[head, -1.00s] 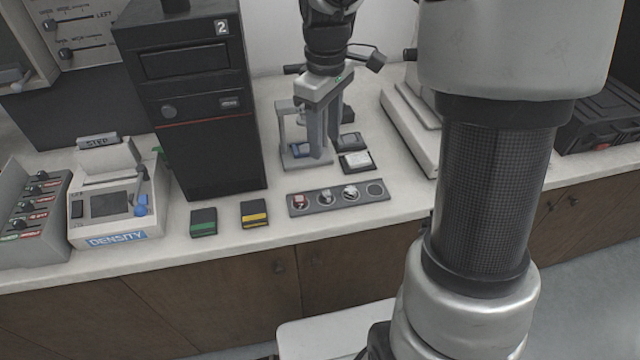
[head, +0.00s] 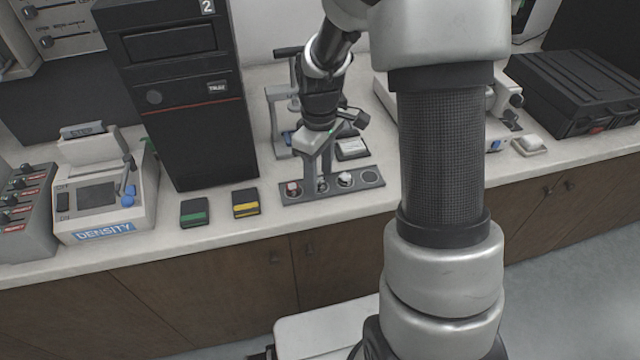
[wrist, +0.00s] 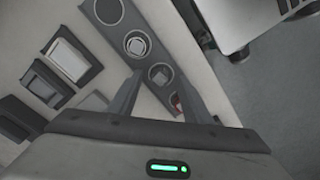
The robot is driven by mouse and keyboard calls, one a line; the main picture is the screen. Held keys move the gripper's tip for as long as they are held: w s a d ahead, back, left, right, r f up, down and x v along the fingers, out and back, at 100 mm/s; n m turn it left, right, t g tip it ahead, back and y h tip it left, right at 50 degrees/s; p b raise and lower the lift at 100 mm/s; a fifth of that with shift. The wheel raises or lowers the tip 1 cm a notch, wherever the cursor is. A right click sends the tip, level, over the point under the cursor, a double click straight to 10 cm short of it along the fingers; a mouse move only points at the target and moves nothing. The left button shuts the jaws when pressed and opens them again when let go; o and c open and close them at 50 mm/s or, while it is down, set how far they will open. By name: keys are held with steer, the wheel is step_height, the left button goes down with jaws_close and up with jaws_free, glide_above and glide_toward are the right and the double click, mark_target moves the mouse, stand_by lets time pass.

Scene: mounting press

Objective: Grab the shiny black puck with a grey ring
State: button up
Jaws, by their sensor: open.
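A grey tray (head: 290,199) with a row of round wells lies near the counter's front edge; it also shows in the wrist view (wrist: 122,28). Between my fingers in the wrist view is a dark round piece (wrist: 160,74) with a lighter ring or mark, in the well beside the red one. It looks like the black puck, but its gloss and ring are too small to confirm. My gripper (head: 317,184) is open, pointing down over the tray; its fingers (wrist: 160,82) straddle that well with nothing held. Finger height above the tray is unclear.
The tray also holds a reddish piece (head: 293,187) and a pale-marked piece (head: 345,180); its far-right well (head: 371,178) looks empty. Green-striped (head: 194,213) and yellow-striped (head: 246,203) boxes sit to the left. A tall black machine (head: 190,130) stands behind. A white-topped block (head: 352,148) lies behind the tray.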

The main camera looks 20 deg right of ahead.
steer(key=shift+f, duration=0.3)
steer(key=c, duration=1.1)
